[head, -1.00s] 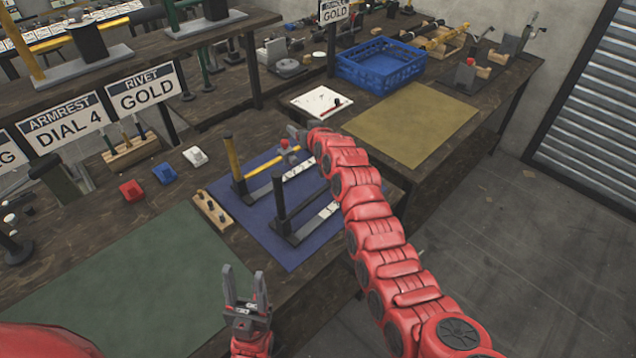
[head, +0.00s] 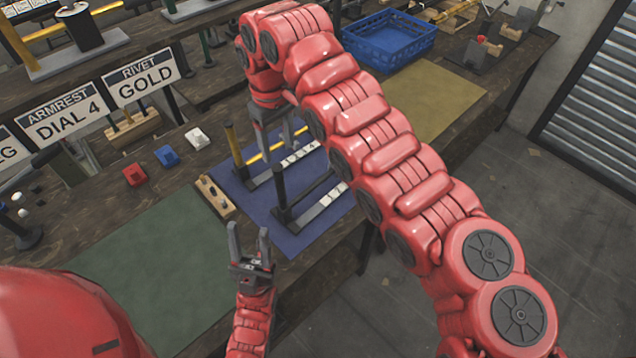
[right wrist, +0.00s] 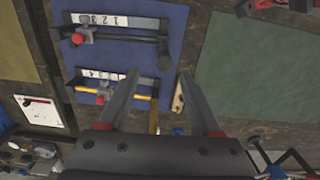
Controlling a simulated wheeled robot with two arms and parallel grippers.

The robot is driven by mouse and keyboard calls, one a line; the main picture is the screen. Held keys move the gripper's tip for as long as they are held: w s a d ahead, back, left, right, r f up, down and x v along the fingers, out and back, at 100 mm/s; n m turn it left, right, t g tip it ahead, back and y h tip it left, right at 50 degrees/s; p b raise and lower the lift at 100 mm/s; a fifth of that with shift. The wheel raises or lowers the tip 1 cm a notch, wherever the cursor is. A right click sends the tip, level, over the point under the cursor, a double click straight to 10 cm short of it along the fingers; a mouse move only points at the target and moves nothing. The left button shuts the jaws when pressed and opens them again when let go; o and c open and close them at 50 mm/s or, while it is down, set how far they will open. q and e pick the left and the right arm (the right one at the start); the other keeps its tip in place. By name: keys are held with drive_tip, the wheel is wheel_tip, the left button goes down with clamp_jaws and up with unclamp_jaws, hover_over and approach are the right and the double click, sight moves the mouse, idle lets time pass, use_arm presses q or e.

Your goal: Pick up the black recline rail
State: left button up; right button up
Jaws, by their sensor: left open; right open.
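The black recline rail (head: 312,187) lies along a numbered fixture with a black upright post on the blue mat (head: 297,240). In the right wrist view the black rail (right wrist: 122,37) is at the top, with a red knob at its left end. A yellow rail (right wrist: 130,95) on a similar fixture lies beside it. My right gripper (head: 275,143) is open and empty, pointing down above the mat near the yellow fixture; its fingers (right wrist: 160,75) show apart. My left gripper (head: 249,232) is open and empty in front of the bench, left of the black fixture.
A wooden block with pegs (head: 215,195) sits at the mat's left edge. Red (head: 135,175), blue (head: 167,156) and white (head: 197,138) pieces stand behind it. A blue crate (head: 388,40) is at the back. The green mat (head: 150,260) is clear.

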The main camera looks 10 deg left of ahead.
sight(280, 165)
wheel_tip(280, 165, down, 8)
drive_tip(key=shift+r+p, duration=0.15)
drive_tip(key=shift+p, duration=0.95)
drive_tip(key=shift+s+a+f+p, duration=0.15)
drive_tip(key=shift+f+p, duration=0.25)
drive_tip(key=shift+p, duration=0.1)
wheel_tip(280, 165, down, 4)
drive_tip(key=p, duration=0.2)
drive_tip(key=shift+s+a+r+p, duration=0.15)
drive_tip(key=shift+r+p, duration=0.05)
drive_tip(key=shift+p, duration=0.1)
drive_tip(key=shift+f, duration=0.5)
clamp_jaws()
